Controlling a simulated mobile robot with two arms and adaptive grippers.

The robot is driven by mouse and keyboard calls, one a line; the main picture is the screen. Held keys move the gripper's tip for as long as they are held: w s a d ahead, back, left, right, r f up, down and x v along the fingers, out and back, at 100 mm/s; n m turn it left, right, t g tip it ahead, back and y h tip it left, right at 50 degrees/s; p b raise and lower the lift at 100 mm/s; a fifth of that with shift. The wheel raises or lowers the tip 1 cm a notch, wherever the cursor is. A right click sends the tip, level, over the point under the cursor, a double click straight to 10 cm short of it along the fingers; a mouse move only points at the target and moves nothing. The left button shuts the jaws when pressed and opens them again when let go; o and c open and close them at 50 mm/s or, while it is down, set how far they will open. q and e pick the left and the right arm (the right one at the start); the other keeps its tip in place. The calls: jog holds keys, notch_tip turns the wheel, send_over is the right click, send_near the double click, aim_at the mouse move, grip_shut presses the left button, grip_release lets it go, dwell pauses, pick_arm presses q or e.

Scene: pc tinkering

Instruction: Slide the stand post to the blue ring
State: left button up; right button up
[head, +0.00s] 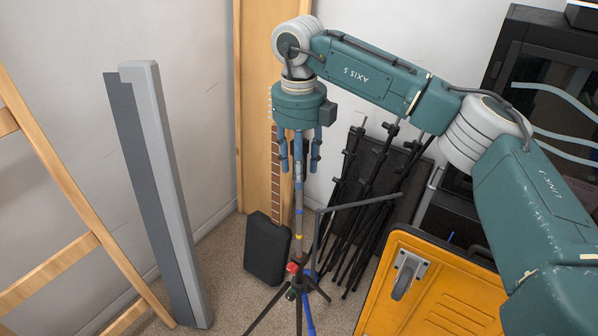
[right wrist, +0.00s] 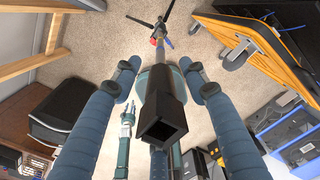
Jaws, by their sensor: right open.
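The stand post (head: 299,205) is a thin grey upright on a tripod. It carries a yellow band (head: 298,237) low down. A red part (head: 292,268) and a blue part (head: 309,273) sit at the tripod hub; I cannot tell which blue mark is the ring. My right gripper (head: 301,165) points down over the post, its blue fingers open on either side. In the right wrist view, the open fingers (right wrist: 160,75) flank a black square-ended piece (right wrist: 163,115), apart from it. A teal arm end (right wrist: 127,118), probably my left gripper, shows small there; its jaws are unclear.
An orange case (head: 430,295) stands to the right, with folded black stands (head: 365,190) behind. A black box (head: 267,248) sits behind the post. A grey beam (head: 165,190) and wooden ladder (head: 80,250) lean at left. Bare carpet (head: 235,285) lies between.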

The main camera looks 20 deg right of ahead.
aim_at(299, 232)
jog(key=shift+f+p, duration=0.3)
jog(key=shift+f, duration=1.2)
jog(key=shift+c, duration=0.5)
grip_shut()
notch_tip(299, 232, down, 20)
jog(key=b, duration=1.3)
jog(key=shift+r, duration=0.1)
jog(key=shift+o, duration=0.5)
grip_release()
jog(key=shift+w, duration=0.1)
